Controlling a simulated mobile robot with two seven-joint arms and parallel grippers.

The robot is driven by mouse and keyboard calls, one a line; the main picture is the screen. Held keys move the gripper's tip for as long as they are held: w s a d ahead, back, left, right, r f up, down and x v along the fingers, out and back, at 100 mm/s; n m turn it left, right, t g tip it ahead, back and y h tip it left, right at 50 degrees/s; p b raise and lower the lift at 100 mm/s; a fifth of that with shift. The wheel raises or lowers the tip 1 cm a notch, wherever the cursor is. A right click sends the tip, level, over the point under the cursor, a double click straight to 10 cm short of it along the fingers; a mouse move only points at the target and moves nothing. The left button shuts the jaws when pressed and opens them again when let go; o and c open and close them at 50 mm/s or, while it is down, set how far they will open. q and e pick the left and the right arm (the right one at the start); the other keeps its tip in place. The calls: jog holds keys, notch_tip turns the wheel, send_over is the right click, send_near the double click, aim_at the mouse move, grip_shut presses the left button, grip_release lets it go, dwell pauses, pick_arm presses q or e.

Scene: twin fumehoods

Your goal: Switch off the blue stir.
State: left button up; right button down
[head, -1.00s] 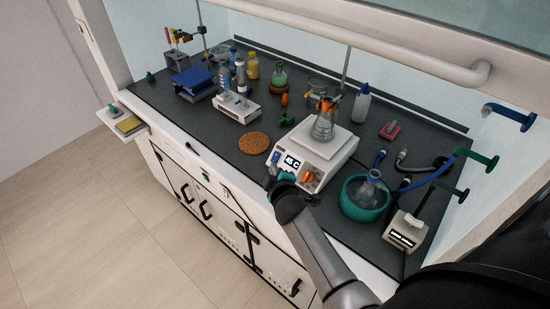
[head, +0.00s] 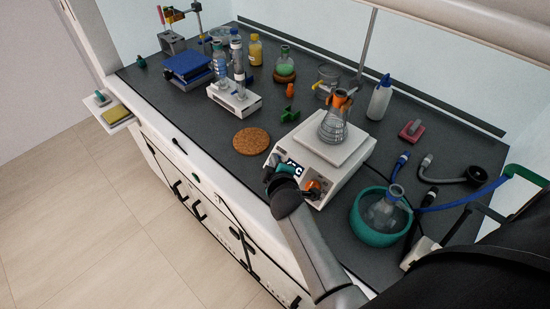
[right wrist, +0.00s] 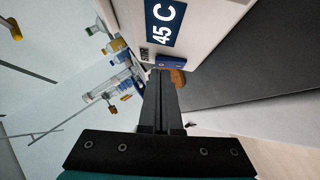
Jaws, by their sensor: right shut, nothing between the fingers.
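The white hotplate stirrer (head: 342,171) stands near the bench's front edge, with a flask (head: 333,124) on its plate. Its front carries a display and an orange knob (head: 313,188). In the right wrist view the display (right wrist: 165,22) reads 45 C. A blue switch (right wrist: 175,62) sits below it beside small lettering that seems to read STIR. My right gripper (head: 285,173) is at the stirrer's front, shut and empty, and partly covers that front in the head view. In the right wrist view its fingertips (right wrist: 160,74) are right by the blue switch; I cannot tell whether they touch it. My left gripper is out of view.
A cork mat (head: 252,141) lies to the left. A white tube rack (head: 236,103) stands behind it. Bench between mat and left edge is clear.

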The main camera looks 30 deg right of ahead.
jog(key=shift+w+f, duration=0.15)
jog(key=shift+w, duration=0.05)
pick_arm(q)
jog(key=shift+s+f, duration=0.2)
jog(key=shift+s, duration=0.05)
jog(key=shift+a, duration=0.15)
pick_arm(e)
jog(key=shift+s, duration=0.1)
jog(key=shift+d, duration=0.1)
jog(key=shift+d, duration=0.25)
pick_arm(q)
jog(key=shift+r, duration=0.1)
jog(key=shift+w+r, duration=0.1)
pick_arm(e)
jog(key=shift+r+p, duration=0.6)
jog(key=shift+p, duration=0.25)
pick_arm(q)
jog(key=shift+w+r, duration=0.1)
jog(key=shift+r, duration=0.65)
pick_arm(e)
jog(key=shift+r, duration=0.1)
